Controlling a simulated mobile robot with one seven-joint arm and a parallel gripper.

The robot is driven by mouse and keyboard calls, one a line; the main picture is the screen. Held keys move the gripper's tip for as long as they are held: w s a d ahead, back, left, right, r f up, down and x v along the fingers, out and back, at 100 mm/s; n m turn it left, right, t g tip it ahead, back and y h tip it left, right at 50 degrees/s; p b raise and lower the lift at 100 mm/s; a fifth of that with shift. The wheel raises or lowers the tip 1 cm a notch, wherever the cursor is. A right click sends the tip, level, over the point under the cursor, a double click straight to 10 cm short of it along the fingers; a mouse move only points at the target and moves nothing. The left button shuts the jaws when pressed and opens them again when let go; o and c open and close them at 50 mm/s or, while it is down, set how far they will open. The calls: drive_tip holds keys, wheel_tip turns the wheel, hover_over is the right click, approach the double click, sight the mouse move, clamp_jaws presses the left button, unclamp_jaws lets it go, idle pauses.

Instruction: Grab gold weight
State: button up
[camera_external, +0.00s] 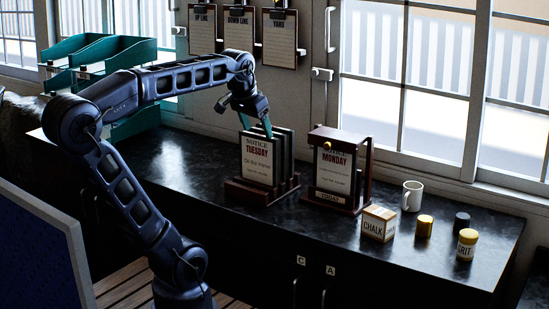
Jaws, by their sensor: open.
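The gold weight (424,226) is a small shiny gold cylinder standing upright on the dark counter, right of the chalk box and left of the grit jar. Nothing hides it from this view. My gripper (256,124) is at the left, over the rack of notice boards marked Tuesday (258,160), far from the gold weight. It points down with its fingers at the top of the boards. The fingers are apart; I cannot tell whether they touch a board.
A chalk box (379,224), a white mug (412,196), a dark cylinder (461,221) and a grit jar (466,245) surround the gold weight. A Monday notice stand (337,168) stands between them and the Tuesday rack. Green trays (120,55) are at the back left.

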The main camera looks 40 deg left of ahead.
drive_tip(key=w+d+r+m, duration=0.2)
drive_tip(key=w+d+m, duration=0.1)
drive_tip(key=w+d, duration=0.65)
drive_tip(key=m+g+h, duration=0.2)
drive_tip(key=m+h, duration=0.1)
drive_tip(key=m, duration=0.3)
hover_over(425, 218)
drive_tip(key=s+a, duration=0.2)
drive_tip(key=a, duration=0.1)
wheel_tip(425, 218, down, 18)
drive_tip(key=f, duration=0.1)
drive_tip(key=shift+x, duration=5.1)
drive_tip(key=shift+s, duration=0.15)
drive_tip(key=c, duration=1.3)
drive_tip(key=shift+r, duration=0.1)
